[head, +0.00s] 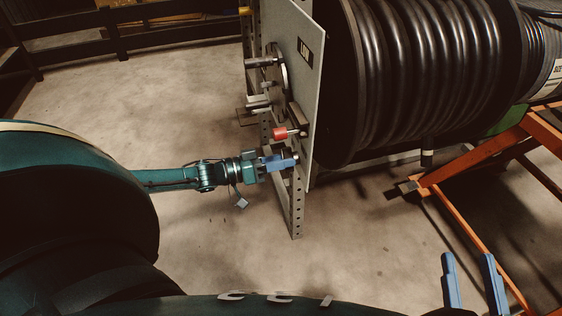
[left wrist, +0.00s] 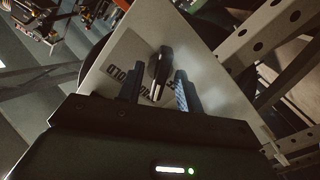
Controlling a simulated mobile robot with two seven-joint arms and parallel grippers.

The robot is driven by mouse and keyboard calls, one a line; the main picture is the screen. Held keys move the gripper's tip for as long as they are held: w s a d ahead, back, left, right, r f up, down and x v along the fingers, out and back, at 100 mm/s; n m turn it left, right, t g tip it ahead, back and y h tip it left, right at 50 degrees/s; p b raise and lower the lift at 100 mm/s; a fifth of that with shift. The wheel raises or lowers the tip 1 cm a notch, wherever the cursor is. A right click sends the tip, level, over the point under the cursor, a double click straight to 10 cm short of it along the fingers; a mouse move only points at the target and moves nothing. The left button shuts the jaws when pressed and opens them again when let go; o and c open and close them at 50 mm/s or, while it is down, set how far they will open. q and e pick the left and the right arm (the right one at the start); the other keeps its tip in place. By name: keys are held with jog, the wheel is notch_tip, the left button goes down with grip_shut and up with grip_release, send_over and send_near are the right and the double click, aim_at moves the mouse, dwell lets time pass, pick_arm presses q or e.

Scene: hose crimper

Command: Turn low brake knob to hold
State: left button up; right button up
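A grey upright panel (head: 305,85) carries several levers and knobs on its left face. In the left wrist view a dark knob (left wrist: 160,66) with a pale stripe sits on the panel, beside partly hidden printed letters that seem to read HOLD (left wrist: 127,79). My left gripper (head: 280,161) is at the low end of the panel. In the left wrist view its two fingers (left wrist: 157,88) stand apart, one on each side of the knob, with visible gaps; contact is not seen. My right gripper (head: 472,283) is open and empty at the bottom right, away from the panel.
A red-ended lever (head: 281,133) sticks out just above my left gripper. Other metal levers (head: 259,62) are higher up. A perforated metal post (head: 297,212) supports the panel. A large hose reel (head: 425,70) and an orange frame (head: 450,190) stand to the right. The floor left is clear.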

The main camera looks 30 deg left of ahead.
jog(key=shift+r, duration=0.15)
pick_arm(q)
jog(key=shift+c, duration=0.9)
grip_shut()
jog(key=shift+m, duration=0.5)
jog(key=shift+m+p, duration=1.3)
jog(key=shift+m, duration=4.2)
pick_arm(e)
jog(key=shift+d+n, duration=0.25)
jog(key=shift+n, duration=0.05)
